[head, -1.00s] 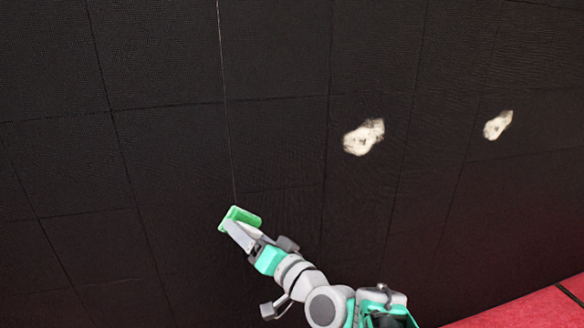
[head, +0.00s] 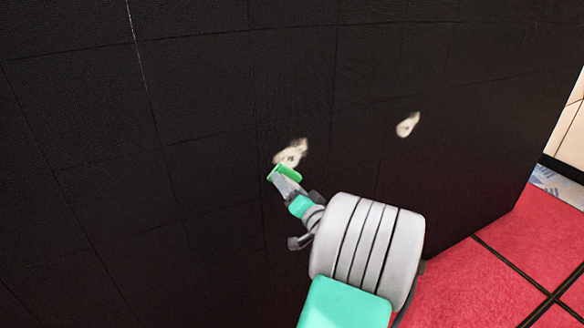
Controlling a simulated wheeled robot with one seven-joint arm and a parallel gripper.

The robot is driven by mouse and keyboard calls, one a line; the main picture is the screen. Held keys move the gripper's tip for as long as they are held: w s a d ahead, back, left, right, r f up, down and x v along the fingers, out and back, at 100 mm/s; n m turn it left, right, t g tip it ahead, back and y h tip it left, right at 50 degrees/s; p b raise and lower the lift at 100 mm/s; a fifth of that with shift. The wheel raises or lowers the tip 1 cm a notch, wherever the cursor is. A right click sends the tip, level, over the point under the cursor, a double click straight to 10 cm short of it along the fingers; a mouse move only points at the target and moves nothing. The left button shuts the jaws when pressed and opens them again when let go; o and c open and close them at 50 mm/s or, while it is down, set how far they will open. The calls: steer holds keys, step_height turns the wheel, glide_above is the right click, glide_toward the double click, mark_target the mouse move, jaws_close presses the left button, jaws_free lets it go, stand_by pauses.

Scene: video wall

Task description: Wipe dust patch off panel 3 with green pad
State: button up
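The green pad (head: 286,173) is at the end of my gripper (head: 283,180), tilted in front of the black panel wall (head: 210,110). A pale dust patch (head: 292,151) lies just above the pad, and the pad overlaps its lower edge in the picture. I cannot tell whether the pad touches the wall. A second, smaller pale patch (head: 408,125) is farther right on the wall. I see no panel numbers. The gripper's fingers are shut on the pad as far as they show; their tips are small and partly hidden.
Red floor tiles (head: 520,240) with dark joints lie at the lower right, past the wall's bottom edge. The wall ends at the right, where a pale surface (head: 572,140) shows. My arm covers the lower middle of the view.

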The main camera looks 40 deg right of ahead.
steer(key=shift+d, duration=0.25)
steer(key=shift+p+x, duration=0.9)
steer(key=shift+x, duration=2.05)
steer(key=shift+x, duration=0.85)
steer(key=shift+f, duration=0.1)
